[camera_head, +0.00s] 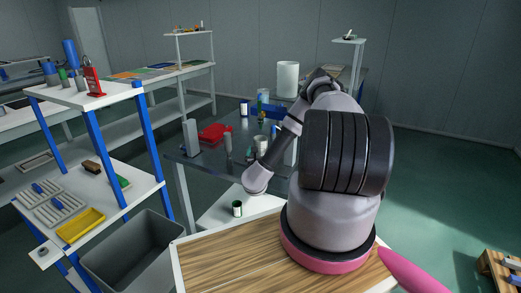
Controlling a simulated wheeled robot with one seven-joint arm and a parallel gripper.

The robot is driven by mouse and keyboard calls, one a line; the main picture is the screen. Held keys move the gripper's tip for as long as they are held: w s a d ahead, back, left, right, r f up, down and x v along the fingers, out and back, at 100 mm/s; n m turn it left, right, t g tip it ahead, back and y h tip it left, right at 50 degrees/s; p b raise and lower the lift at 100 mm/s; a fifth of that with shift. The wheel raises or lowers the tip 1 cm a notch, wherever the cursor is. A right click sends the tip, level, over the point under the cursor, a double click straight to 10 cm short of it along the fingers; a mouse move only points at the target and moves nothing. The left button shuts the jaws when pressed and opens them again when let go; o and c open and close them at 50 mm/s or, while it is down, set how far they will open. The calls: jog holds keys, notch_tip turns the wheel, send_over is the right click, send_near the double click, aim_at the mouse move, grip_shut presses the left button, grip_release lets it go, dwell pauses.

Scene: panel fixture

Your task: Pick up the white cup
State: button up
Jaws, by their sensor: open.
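A small whitish cup-like vessel (261,143) stands upright on the dark table beyond my arm, close to the arm's left side. A smaller white cup-like item (237,208) with a dark opening stands on a low white surface nearer to me. I cannot tell for sure which is the white cup. My pale arm fills the middle right and bends down to the left. I cannot make out the fingers of my gripper, so they are hidden or out of the picture. Nothing is seen in its hold.
The dark table (208,172) also carries a red object (215,132), a grey block (191,137), a tall white cylinder (288,78) and several small items. A grey bin (140,255) and a blue-legged shelf (82,95) stand at left. The floor at right is mostly clear.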

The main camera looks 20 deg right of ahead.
jog(key=shift+x, duration=2.85)
jog(key=c, duration=1.5)
grip_shut()
jog(key=shift+r, duration=0.1)
